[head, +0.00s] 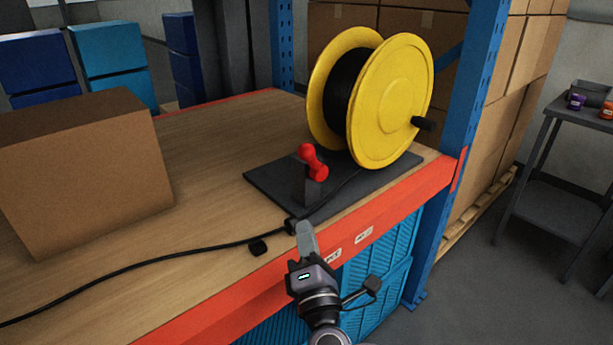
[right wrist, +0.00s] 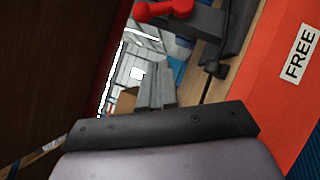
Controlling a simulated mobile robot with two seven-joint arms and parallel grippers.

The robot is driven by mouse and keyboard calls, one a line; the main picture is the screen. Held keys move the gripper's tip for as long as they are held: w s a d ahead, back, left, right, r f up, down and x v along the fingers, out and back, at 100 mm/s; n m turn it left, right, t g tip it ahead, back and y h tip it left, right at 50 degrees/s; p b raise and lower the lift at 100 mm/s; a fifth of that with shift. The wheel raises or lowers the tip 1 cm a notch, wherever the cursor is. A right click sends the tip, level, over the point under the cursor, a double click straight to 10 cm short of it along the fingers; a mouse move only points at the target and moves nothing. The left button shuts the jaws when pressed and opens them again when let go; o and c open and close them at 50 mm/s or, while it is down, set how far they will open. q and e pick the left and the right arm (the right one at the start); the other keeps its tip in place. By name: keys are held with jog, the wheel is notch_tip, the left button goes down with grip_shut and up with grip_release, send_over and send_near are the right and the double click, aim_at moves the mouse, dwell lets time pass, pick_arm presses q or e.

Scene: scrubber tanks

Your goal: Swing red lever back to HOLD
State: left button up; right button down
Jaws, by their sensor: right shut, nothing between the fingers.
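The red lever (head: 313,162) stands on a dark base plate (head: 262,176) in front of the yellow cable reel (head: 392,100). Its red handle leans a little and sits on a dark grey bracket. My right gripper (head: 304,228) is shut and empty, just in front of the plate's near edge, below the lever in the head view and apart from it. In the right wrist view the red handle (right wrist: 165,10) shows at the top edge, partly cut off, beyond the closed fingers (right wrist: 157,90). A label reading FREE (right wrist: 299,52) is on the orange shelf edge. My left gripper is not in view.
A black cable (head: 150,262) runs left across the wooden shelf (head: 215,150). A cardboard box (head: 85,180) stands at the left. A blue rack post (head: 470,90) rises right of the reel. Blue crates (head: 375,270) sit below the shelf.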

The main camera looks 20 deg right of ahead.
jog(key=shift+w, duration=0.1)
jog(key=p, duration=0.1)
send_near(313, 162)
jog(key=w+a, duration=0.3)
jog(key=w, duration=0.2)
jog(key=w+d, duration=0.1)
jog(key=w+d+r+p, duration=0.1)
jog(key=shift+d+p, duration=0.25)
jog(key=shift+p, duration=0.05)
jog(key=shift+w, duration=0.1)
